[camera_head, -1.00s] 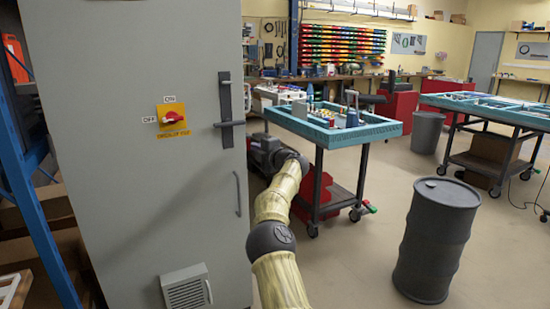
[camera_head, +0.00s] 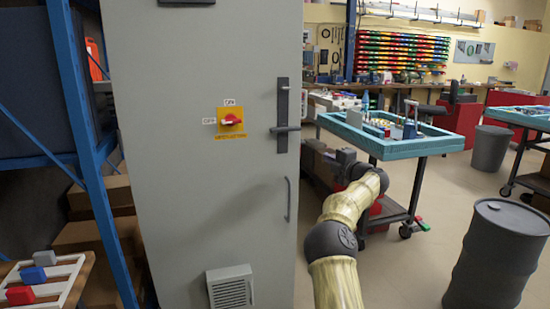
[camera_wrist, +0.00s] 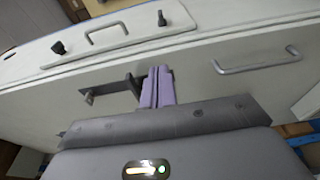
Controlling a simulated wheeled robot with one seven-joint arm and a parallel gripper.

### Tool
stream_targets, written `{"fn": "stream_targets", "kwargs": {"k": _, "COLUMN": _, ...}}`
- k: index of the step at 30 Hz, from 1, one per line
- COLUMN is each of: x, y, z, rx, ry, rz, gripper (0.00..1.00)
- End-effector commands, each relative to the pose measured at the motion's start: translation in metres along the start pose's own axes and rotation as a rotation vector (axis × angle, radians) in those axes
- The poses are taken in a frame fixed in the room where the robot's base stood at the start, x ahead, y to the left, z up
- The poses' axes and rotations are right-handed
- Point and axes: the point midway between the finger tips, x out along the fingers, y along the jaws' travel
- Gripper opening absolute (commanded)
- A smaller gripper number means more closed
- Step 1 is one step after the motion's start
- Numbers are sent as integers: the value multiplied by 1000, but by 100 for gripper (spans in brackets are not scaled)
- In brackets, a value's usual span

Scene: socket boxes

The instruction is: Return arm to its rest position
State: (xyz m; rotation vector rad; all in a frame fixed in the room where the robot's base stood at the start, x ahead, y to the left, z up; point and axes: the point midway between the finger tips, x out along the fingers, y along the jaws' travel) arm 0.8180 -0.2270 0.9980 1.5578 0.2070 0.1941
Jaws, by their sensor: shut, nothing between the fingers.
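My arm (camera_head: 345,208) reaches forward past the right side of the grey cabinet (camera_head: 175,190) in the head view. Its dark end lies just beyond the cabinet's right edge, in front of the teal-topped cart; the fingertips cannot be made out there. In the wrist view, the purple fingers of my gripper (camera_wrist: 158,75) are shut together with nothing between them. They point toward a pale panel, and a dark latch handle (camera_wrist: 110,88) shows just left of them. Whether the fingers touch the panel cannot be told.
The cabinet carries a red switch (camera_head: 230,121) and a dark door handle (camera_head: 284,128). The teal-topped cart (camera_head: 425,146) stands behind my arm. A dark barrel (camera_head: 495,260) stands at the right, and a blue rack (camera_head: 88,165) at the left. Open floor lies between arm and barrel.

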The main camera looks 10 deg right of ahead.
Motion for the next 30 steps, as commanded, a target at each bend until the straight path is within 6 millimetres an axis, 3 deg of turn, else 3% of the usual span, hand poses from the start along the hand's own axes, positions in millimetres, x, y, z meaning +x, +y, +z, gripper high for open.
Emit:
{"fn": "stream_targets", "kwargs": {"k": 5, "x": -14, "y": 13, "z": 17, "rx": 73, "ry": -81, "rz": 52, "gripper": 0}}
{"fn": "stream_targets", "kwargs": {"k": 10, "x": -55, "y": 24, "z": 54, "rx": 301, "ry": -294, "rz": 161, "gripper": 0}}
{"fn": "stream_targets", "kwargs": {"k": 14, "x": -91, "y": 9, "z": 69, "rx": 531, "ry": -472, "rz": 208, "gripper": 0}}
{"fn": "stream_targets", "kwargs": {"k": 17, "x": -115, "y": -15, "z": 65, "rx": 711, "ry": -590, "rz": 207, "gripper": 0}}
{"fn": "stream_targets", "kwargs": {"k": 20, "x": -136, "y": -46, "z": 47, "rx": 886, "ry": -693, "rz": 170, "gripper": 0}}
{"fn": "stream_targets", "kwargs": {"k": 23, "x": -156, "y": -79, "z": 15, "rx": 1052, "ry": -783, "rz": 101, "gripper": 0}}
{"fn": "stream_targets", "kwargs": {"k": 30, "x": -208, "y": -153, "z": -100, "rx": 1351, "ry": -952, "rz": -170, "gripper": 0}}
